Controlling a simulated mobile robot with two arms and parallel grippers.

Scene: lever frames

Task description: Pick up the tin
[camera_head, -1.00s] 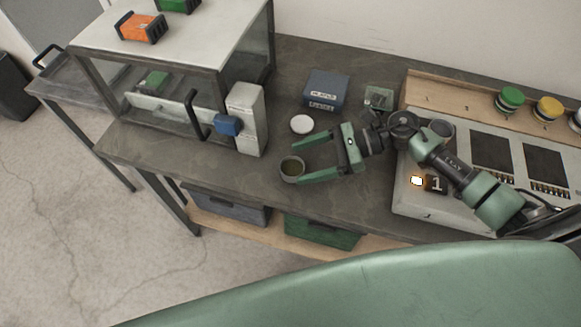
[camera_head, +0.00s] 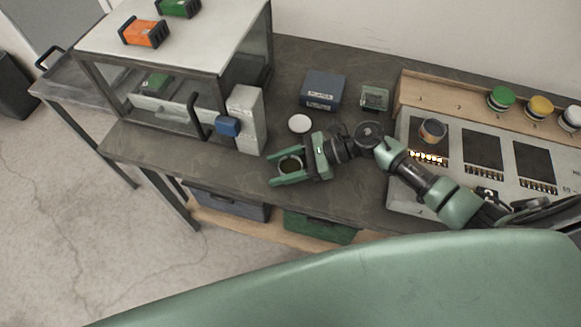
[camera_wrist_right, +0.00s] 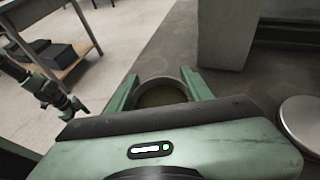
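The tin (camera_head: 289,165) is a small round open tin with a pale rim and a dark olive inside. It stands upright on the dark workbench near its front edge. My right gripper (camera_head: 270,170) reaches in from the right with one finger on each side of the tin. In the right wrist view the tin (camera_wrist_right: 162,93) fills the gap between the fingers, which seem to touch its sides. The tin's near lower part is hidden by the gripper body. My left gripper does not show in the head view.
A white round lid (camera_head: 299,123) lies just behind the gripper. A blue-grey box (camera_head: 323,91) stands farther back. A frame with a pale post (camera_head: 246,118) and a blue handle (camera_head: 228,126) is to the left. A control panel (camera_head: 462,142) is to the right.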

